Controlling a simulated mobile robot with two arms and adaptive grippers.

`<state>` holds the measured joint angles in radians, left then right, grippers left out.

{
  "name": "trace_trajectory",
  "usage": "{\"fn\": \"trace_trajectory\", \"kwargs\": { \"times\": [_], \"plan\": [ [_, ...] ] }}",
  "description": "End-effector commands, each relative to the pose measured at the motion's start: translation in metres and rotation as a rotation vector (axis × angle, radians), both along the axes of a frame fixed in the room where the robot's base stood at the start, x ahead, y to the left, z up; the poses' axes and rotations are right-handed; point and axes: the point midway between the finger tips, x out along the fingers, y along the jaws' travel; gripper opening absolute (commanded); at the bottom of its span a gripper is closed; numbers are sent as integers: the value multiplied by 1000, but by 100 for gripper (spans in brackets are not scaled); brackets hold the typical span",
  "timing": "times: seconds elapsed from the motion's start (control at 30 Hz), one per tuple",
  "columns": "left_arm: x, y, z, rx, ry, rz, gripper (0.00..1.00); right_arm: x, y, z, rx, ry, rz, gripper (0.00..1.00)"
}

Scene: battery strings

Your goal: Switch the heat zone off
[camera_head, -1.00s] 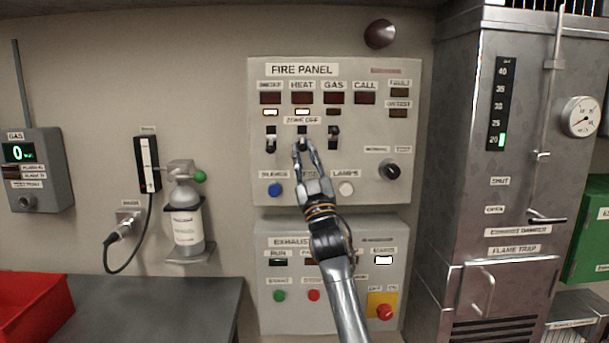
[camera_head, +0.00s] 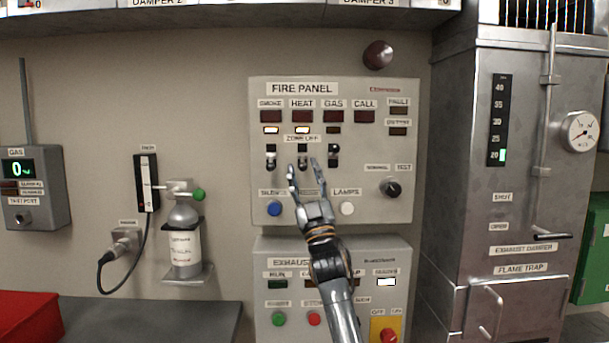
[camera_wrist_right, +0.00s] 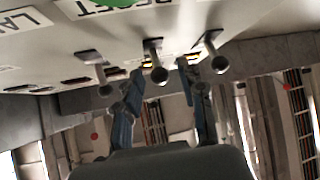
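The fire panel (camera_head: 389,150) is on the wall in the head view. Its heat zone switch (camera_head: 303,160) is the middle of three toggles under the zone-off label; its lever also shows in the right wrist view (camera_wrist_right: 156,62). In the right wrist view, the middle lever stands between the fingers (camera_wrist_right: 160,95), with no clear contact. The exact lever position is hard to tell. My left gripper is not in view.
The smoke switch (camera_head: 271,160) and gas switch (camera_head: 333,156) flank the heat switch closely. The smoke lamp (camera_head: 271,130) is lit; the gas lamp (camera_head: 334,130) is dark. Several buttons and a knob (camera_head: 390,188) sit below. A cylinder (camera_head: 185,250) stands at left.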

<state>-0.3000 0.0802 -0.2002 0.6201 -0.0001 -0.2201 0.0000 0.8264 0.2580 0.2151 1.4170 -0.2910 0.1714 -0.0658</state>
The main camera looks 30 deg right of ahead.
Motion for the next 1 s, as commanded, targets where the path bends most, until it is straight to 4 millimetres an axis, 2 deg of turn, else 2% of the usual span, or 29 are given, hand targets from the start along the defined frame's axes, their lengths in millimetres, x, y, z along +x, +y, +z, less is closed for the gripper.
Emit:
{"fn": "trace_trajectory", "kwargs": {
  "times": [0.37, 0.8, 1.0],
  "plan": [
    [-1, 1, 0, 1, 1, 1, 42, -4, 1, -6, 0, 1, 0, 43],
    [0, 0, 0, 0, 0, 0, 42, -57, 15, -71, 2, 2, 2, 43],
    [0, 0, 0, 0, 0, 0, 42, -72, 18, -89, 1, 2, 1, 43]
  ]
}}
